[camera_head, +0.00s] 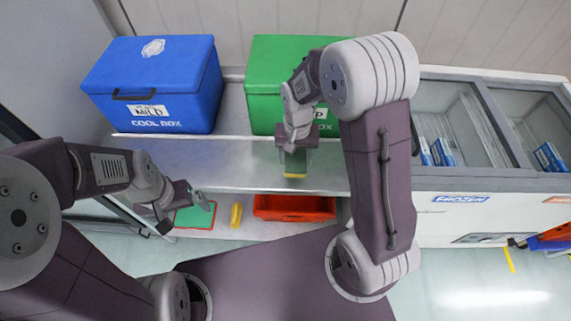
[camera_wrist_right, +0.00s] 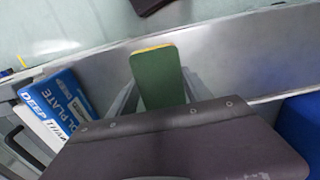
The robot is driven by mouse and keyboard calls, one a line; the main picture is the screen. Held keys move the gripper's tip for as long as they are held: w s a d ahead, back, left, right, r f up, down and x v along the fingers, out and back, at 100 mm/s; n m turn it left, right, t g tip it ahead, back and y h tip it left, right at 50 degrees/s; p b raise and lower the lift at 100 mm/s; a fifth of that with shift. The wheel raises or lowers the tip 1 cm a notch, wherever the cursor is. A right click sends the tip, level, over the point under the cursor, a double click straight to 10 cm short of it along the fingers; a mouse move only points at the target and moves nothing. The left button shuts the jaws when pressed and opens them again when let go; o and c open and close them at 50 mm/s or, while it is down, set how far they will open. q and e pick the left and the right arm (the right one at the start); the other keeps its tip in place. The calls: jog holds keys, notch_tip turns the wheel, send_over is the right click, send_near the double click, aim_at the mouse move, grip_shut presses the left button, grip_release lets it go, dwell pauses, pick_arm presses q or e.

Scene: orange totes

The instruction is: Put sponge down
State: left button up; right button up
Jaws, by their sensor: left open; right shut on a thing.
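The green sponge with a yellow edge (camera_head: 292,164) is in my right gripper (camera_head: 296,154), above the grey metal shelf (camera_head: 230,165) and in front of the green cool box. In the right wrist view the sponge (camera_wrist_right: 157,80) stands out from between the two fingers, its green face toward the camera. The right gripper is shut on it. Whether the sponge touches the shelf is hard to tell. My left gripper (camera_head: 184,213) is open and empty, lower left, over a green flat thing with a red edge (camera_head: 195,217).
A blue cool box (camera_head: 165,80) and a green cool box (camera_head: 262,75) stand on the upper shelf. Below are a yellow object (camera_head: 236,215) and an orange tote (camera_head: 275,207). A freezer (camera_head: 455,200) stands right. A blue-and-white box (camera_wrist_right: 62,100) is at left in the wrist view.

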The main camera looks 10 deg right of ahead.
aim_at(286, 156)
jog(key=w+a+f, duration=0.2)
jog(key=w, duration=0.1)
jog(key=shift+a+f, duration=0.1)
jog(key=shift+f, duration=0.1)
jog(key=shift+s, duration=0.1)
notch_tip(286, 156, down, 4)
jog(key=shift+r, duration=0.15)
jog(key=shift+f, duration=0.2)
jog(key=o, duration=1.4)
